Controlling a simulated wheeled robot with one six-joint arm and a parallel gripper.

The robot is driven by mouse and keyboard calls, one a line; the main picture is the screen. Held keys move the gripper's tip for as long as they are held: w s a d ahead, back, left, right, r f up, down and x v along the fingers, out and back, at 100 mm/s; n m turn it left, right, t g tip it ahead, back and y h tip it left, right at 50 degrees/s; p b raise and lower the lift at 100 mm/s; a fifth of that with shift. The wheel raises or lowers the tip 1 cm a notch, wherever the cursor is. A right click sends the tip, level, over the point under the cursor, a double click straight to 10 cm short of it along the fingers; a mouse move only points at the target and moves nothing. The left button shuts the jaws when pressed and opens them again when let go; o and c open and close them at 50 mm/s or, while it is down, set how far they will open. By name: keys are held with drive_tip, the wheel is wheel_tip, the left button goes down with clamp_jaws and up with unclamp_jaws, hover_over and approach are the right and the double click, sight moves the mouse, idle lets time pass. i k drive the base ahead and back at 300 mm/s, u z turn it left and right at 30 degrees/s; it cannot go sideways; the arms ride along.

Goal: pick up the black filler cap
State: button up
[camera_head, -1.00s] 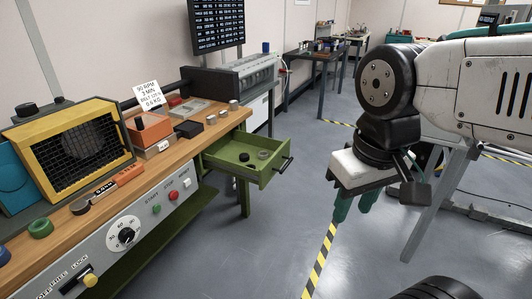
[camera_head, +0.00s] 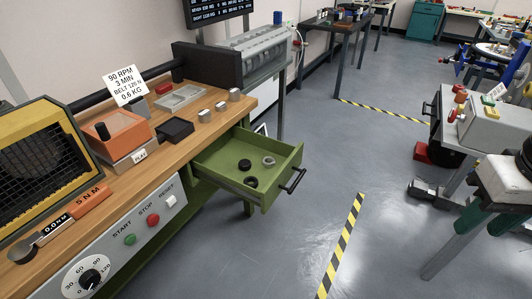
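Two small round black pieces lie in the open green drawer (camera_head: 222,172) in the head view: one towards the back (camera_head: 245,165) and one nearer the front (camera_head: 251,182). Either could be the black filler cap; I cannot tell which. A grey ring (camera_head: 268,160) lies to their right in the drawer. My gripper (camera_head: 490,230) is at the right edge of the view, a white block with two green fingers pointing down. The fingers stand apart with nothing seen between them. It is well to the right of the drawer, across the floor. Part of it is cut off.
The drawer's black handle (camera_head: 293,181) juts over the floor. Open floor (camera_head: 320,220) with a striped tape line (camera_head: 342,245) lies right of the drawer.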

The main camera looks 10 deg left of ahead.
sight(244, 165)
drive_tip(key=u, duration=0.3)
drive_tip(key=i, duration=0.95)
drive_tip(key=u, duration=0.7)
